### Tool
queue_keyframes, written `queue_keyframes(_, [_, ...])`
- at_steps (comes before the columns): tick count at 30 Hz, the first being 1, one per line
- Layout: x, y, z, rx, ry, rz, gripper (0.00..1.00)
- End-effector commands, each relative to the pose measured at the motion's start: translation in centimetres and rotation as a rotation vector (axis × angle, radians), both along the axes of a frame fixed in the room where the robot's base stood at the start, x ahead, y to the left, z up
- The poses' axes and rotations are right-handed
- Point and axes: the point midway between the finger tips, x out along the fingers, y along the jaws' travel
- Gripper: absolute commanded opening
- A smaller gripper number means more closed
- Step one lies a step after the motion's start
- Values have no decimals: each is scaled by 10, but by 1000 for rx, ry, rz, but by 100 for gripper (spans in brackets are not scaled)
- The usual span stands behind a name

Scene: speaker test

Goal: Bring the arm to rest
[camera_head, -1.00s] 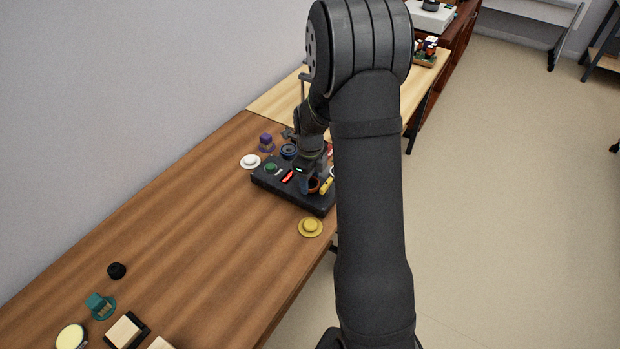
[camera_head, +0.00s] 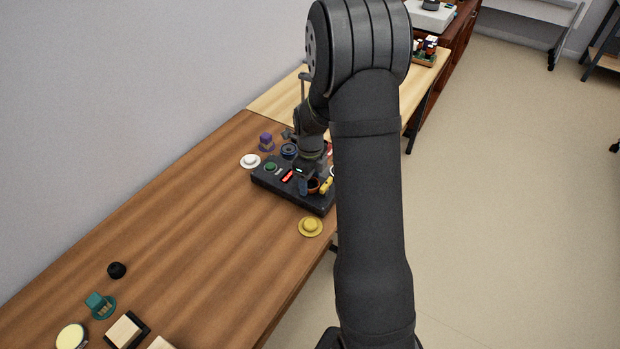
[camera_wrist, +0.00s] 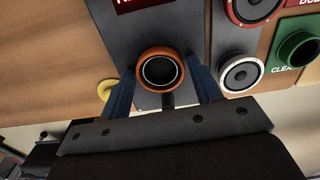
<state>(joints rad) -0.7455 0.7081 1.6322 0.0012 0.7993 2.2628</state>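My gripper (camera_head: 304,186) is over the front part of a dark panel box (camera_head: 275,187) on the wooden table. In the wrist view its two blue fingers (camera_wrist: 162,72) are spread apart. An orange-rimmed round piece (camera_wrist: 160,52) with a dark centre appears between the fingertips; I cannot tell whether they touch it. It also shows in the head view as a small brownish ring (camera_head: 313,187) beside a finger. My arm hides the right part of the box.
Round knob-like pieces stand around the box: white (camera_head: 250,161), purple (camera_head: 266,142) and yellow (camera_head: 311,226). A green button (camera_head: 271,167) is on the box. Black (camera_head: 117,270) and teal (camera_head: 99,304) pieces lie at the near left. The table's middle is clear; a wall borders its left.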

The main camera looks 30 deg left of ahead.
Motion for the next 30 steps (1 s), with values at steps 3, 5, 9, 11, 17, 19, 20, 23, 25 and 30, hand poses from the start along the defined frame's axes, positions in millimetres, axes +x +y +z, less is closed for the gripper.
queue_keyframes(3, [0,0,0,0,0,0,75])
queue_keyframes(5, [0,0,0,0,0,0,75])
queue_keyframes(9, [0,0,0,0,0,0,75])
queue_keyframes(11, [0,0,1,0,-1,0,75])
queue_keyframes(17, [0,0,15,1,-1,0,75])
queue_keyframes(19, [0,0,21,2,-2,0,75])
queue_keyframes(20, [0,0,23,2,-2,0,75])
queue_keyframes(23, [0,0,31,1,-1,0,75])
queue_keyframes(25, [0,0,37,2,-2,0,75])
queue_keyframes(30, [0,0,50,1,-2,0,75])
